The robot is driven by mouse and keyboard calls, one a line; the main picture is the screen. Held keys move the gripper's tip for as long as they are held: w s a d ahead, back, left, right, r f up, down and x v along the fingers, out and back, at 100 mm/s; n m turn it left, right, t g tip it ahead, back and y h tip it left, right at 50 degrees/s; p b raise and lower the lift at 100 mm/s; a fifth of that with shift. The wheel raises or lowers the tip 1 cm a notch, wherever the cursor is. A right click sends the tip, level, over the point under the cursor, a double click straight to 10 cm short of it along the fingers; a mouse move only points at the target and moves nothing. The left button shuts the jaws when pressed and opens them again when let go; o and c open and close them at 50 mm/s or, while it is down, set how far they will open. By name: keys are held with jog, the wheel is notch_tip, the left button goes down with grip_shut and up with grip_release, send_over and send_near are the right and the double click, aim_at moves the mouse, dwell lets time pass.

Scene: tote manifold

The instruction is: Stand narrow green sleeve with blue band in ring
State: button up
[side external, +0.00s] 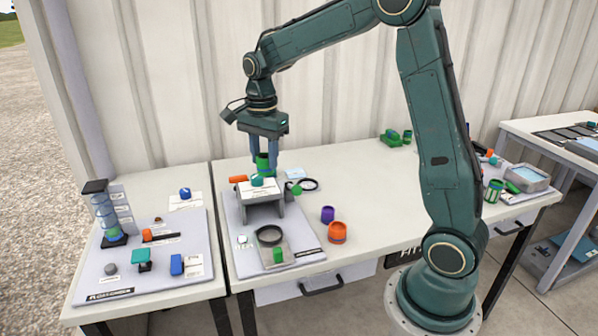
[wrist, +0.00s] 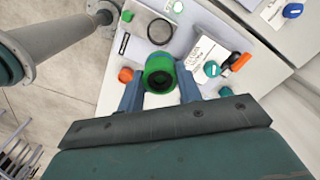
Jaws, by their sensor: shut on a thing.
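My gripper (side external: 264,160) points down and is shut on a green sleeve (side external: 263,168), held upright above the board, close behind the small grey stand. In the wrist view the sleeve (wrist: 159,74) shows from above as a green ring with a dark opening, between both fingers (wrist: 160,92).
The grey stand (side external: 262,210) bears a teal piece (side external: 257,180). A small green piece (side external: 278,255) is near the ring. A purple cup (side external: 328,214) and an orange cup (side external: 337,232) stand right of the board.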

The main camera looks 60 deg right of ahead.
jog(key=shift+d, duration=0.1)
jog(key=w+d+f, duration=0.1)
jog(key=d+f, duration=0.3)
jog(key=d, duration=0.6)
jog(key=w+d+f, duration=0.1)
jog(key=d+f, duration=0.4)
jog(key=d, duration=0.5)
jog(key=w+d+f, duration=0.1)
jog(key=d+f, duration=0.3)
jog(key=d, duration=0.6)
jog(key=shift+f, duration=0.25)
jog(key=shift+w+f, duration=0.1)
jog(key=shift+f, duration=0.1)
jog(key=shift+f, duration=3.75)
